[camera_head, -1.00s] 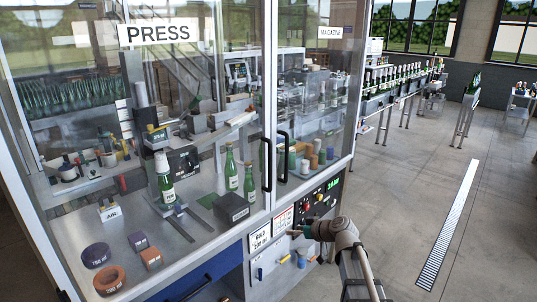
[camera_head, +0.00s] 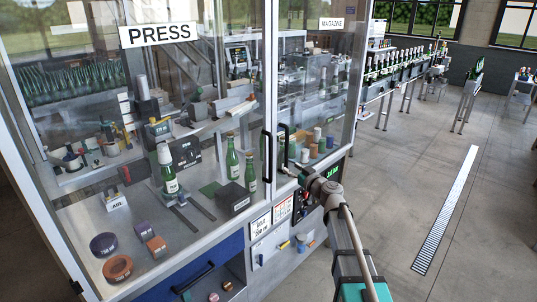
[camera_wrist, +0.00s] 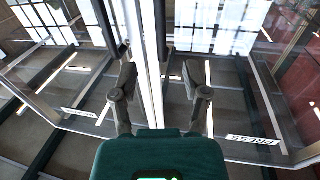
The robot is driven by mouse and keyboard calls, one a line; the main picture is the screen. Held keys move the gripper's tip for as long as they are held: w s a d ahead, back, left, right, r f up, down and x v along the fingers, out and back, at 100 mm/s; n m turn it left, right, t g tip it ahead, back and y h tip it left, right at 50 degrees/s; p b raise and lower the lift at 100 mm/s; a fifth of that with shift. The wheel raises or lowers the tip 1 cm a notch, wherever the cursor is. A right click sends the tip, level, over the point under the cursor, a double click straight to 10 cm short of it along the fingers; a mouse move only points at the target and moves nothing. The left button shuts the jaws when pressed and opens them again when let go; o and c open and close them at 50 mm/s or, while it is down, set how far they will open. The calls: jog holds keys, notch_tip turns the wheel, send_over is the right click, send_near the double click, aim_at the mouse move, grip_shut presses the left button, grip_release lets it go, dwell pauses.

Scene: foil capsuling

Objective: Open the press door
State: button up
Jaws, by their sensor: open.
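The press door (camera_head: 130,120) is a large glass panel in a pale metal frame, marked PRESS, and looks closed. Its black upright handle (camera_head: 266,160) is at the door's right edge; in the wrist view a dark bar near the centre (camera_wrist: 160,25) appears to be this handle. My gripper (camera_head: 288,170) is in front of the post between the two doors, just right of the press handle. In the wrist view my gripper (camera_wrist: 158,78) is open and empty, its fingers spread either side of the pale post. I cannot tell whether it touches anything.
The magazine door's black handle (camera_head: 284,146) stands close to the right of the press handle. Below are a control panel (camera_head: 305,205) and a blue drawer front (camera_head: 200,275). Bottles and rolls stand behind the glass. The floor (camera_head: 415,170) to the right is clear around a drain grate (camera_head: 447,210).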

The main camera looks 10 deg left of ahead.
jog(key=shift+w+a, duration=0.1)
jog(key=shift+w, duration=0.05)
jog(key=x, duration=1.3)
jog(key=shift+a, duration=0.2)
jog(key=shift+w, duration=0.15)
grip_shut()
